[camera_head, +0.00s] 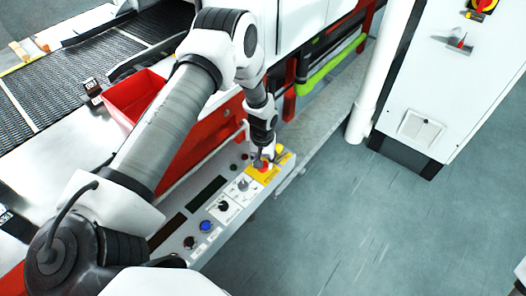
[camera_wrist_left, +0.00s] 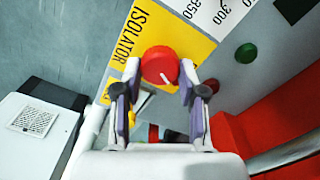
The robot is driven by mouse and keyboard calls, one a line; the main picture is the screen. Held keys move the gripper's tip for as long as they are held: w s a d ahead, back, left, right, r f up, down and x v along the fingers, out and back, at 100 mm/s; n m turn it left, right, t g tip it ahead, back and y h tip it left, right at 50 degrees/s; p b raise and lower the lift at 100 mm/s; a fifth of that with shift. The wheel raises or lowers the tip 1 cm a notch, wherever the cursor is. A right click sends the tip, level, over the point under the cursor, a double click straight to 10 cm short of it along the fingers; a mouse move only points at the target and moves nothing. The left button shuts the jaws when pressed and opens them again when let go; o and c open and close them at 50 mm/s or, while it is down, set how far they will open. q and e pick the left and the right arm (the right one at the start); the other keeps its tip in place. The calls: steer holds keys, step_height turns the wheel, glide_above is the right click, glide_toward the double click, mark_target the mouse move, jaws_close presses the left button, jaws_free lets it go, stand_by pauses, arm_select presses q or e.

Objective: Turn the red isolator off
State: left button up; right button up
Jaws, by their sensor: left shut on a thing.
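The red isolator knob (camera_wrist_left: 158,64) sits on a yellow plate lettered ISOLATOR (camera_wrist_left: 130,40). Its white mark points to the lower right in the left wrist view. In the head view the yellow plate (camera_head: 282,158) is at the far end of the control panel, and the knob (camera_head: 263,168) is mostly hidden by the gripper. My left gripper (camera_head: 262,160) reaches down onto the knob. In the left wrist view its fingers (camera_wrist_left: 160,86) are shut on the knob from both sides. My right gripper is not in view.
The panel also holds a blue button (camera_head: 205,226), a black dial (camera_head: 223,205) and a green button (camera_wrist_left: 246,53). A red bin (camera_head: 133,96) stands by the mesh belt (camera_head: 75,72). A white cabinet (camera_head: 440,80) with another red-and-yellow switch (camera_head: 483,6) stands right. The grey floor between is clear.

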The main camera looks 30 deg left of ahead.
arm_select(q)
steer(key=n+p, duration=0.2)
steer(key=n, duration=0.1)
steer(key=shift+s, duration=0.15)
steer(key=shift+n+p, duration=0.45)
steer(key=shift+n, duration=0.65)
steer(key=shift+f+n, duration=0.1)
steer(key=shift+n, duration=0.2)
steer(key=o, duration=1.1)
steer(key=shift+o, duration=0.2)
